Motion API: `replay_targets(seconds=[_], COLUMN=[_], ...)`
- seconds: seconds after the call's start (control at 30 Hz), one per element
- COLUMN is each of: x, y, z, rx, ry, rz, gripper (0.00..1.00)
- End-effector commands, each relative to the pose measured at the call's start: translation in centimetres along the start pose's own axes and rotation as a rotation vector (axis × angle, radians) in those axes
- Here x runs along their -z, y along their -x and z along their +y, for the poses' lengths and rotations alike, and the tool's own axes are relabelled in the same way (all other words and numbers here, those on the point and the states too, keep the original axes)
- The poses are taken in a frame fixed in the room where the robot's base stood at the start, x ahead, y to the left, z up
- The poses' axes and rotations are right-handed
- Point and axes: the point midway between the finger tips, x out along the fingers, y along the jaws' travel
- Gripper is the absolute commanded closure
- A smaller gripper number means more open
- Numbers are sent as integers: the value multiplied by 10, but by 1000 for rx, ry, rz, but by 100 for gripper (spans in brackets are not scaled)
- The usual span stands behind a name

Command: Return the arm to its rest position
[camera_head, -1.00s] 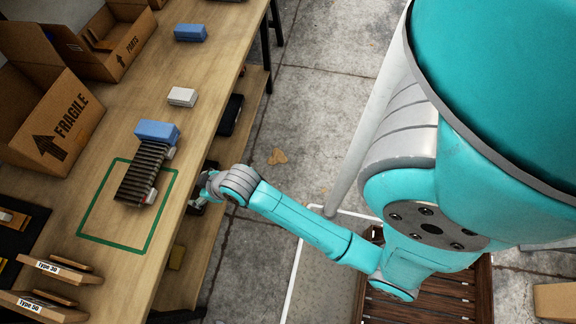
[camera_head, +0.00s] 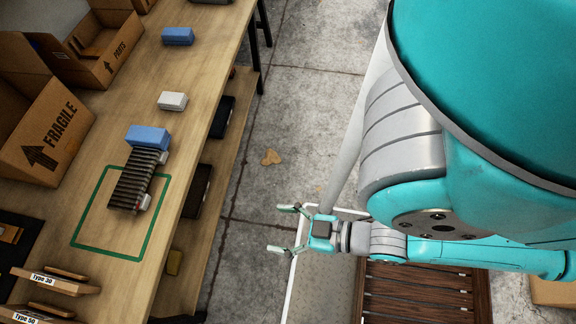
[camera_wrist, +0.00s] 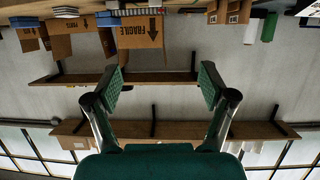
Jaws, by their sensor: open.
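My gripper (camera_head: 281,229) is open and empty in the head view, its two fingers spread and pointing left over the concrete floor. It is apart from the workbench and close in to my body. In the wrist view my gripper (camera_wrist: 157,92) shows two green-padded fingers wide apart with nothing between them.
The wooden workbench (camera_head: 204,77) stands at left with cardboard boxes (camera_head: 40,135), blue blocks (camera_head: 178,36), a white block (camera_head: 172,101) and a dark ribbed part (camera_head: 130,193) inside a green outline (camera_head: 82,220). Bare floor lies between bench and gripper.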

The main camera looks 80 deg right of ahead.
Motion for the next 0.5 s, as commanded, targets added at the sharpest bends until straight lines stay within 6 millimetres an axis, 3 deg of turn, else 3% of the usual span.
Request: replay_targets(seconds=[0.17,0.5], x=[14,16], y=[20,21], z=[-2,-2], rx=[15,16], ry=[-1,-2], rz=[33,38], gripper=[18,18])
